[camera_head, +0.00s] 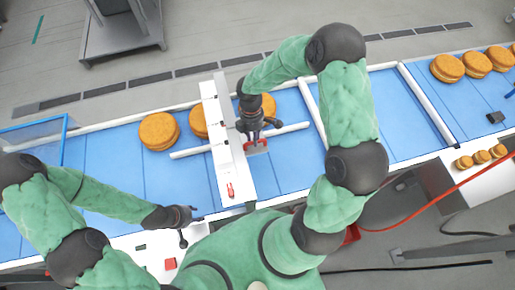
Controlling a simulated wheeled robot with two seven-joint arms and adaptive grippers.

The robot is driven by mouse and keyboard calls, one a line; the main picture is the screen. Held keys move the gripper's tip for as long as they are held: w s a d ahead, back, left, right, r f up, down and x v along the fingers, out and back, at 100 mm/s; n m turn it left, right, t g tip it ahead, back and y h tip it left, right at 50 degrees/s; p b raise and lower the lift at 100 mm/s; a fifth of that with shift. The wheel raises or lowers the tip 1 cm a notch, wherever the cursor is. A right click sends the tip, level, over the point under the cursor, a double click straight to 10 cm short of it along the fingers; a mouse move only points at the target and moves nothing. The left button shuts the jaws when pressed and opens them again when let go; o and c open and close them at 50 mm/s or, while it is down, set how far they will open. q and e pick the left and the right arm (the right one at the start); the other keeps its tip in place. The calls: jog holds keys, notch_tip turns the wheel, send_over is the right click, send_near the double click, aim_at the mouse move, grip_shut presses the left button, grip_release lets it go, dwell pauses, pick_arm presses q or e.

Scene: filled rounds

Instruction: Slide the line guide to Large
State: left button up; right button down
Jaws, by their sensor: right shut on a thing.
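The line guide is a long white rail (292,129) lying along the blue conveyor, passing under a white crossbeam (222,150). A red handle (258,148) sits at the guide, just right of the crossbeam. My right gripper (254,139) reaches down from above and is shut on the red handle, whose top it partly hides. The crossbeam carries small dark marks and a red mark (231,190) near its front end; the lettering is too small to read. My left gripper (190,229) is open and empty over the conveyor's front edge.
Round filled biscuits (159,131) lie on the belt behind the guide, partly hidden by the crossbeam and my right arm. More large rounds (447,68) stand far right, with small ones (480,157) on a white ledge. A red cable (440,195) runs at right.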

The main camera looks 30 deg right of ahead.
jog(key=shift+w+d, duration=0.25)
jog(key=shift+w, duration=0.85)
jog(key=shift+s, duration=0.1)
jog(key=c, duration=1)
grip_release()
jog(key=shift+c, duration=0.2)
notch_tip(320, 180, up, 12)
jog(key=w, duration=0.2)
jog(key=shift+d, duration=0.2)
jog(key=shift+w+f, duration=0.1)
jog(key=shift+f, duration=0.05)
